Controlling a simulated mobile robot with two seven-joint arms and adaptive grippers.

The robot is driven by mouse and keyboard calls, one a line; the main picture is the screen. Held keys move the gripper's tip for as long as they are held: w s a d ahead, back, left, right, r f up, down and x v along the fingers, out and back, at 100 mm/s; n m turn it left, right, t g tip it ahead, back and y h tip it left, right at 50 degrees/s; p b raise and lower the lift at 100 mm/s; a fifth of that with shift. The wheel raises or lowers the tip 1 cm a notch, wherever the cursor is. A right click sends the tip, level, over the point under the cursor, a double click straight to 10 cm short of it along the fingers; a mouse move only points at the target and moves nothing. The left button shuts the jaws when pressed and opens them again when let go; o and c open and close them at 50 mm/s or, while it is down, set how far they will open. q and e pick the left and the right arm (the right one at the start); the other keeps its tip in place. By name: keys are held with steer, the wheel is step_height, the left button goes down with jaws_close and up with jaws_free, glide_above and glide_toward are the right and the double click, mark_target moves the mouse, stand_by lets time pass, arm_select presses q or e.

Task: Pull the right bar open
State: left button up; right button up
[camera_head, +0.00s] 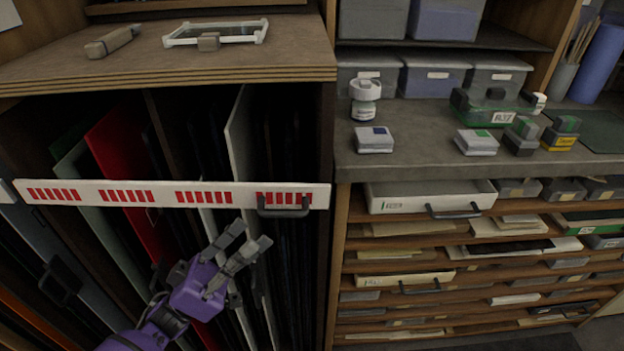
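A white bar (160,194) with groups of red stripes runs across the front of a rack of upright panels. A dark handle (283,209) sits at its right end. The bar lies straight across the rack opening, with its right end near the wooden side post. My purple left gripper (250,236) is just below and left of the handle, its grey fingers spread apart and empty. It appears apart from the handle; the exact depth gap is hard to tell. My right gripper is out of view.
Coloured panels, including a red one (130,170), stand behind the bar. A wooden top (250,62) above holds a white frame (215,33). To the right, a grey counter (410,160) carries small boxes, above shelves with a white drawer (430,196). Another white bar end (6,193) shows at far left.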

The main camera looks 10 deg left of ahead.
mark_target(276, 211)
arm_select(q)
steer(key=shift+m+g+h, duration=0.5)
steer(key=shift+g, duration=0.3)
steer(key=p+x, duration=0.1)
steer(key=x, duration=0.3)
steer(key=p+x, duration=0.1)
steer(key=x, duration=0.4)
steer(key=shift+s+a+r, duration=0.25)
steer(key=shift+c, duration=0.2)
jaws_close()
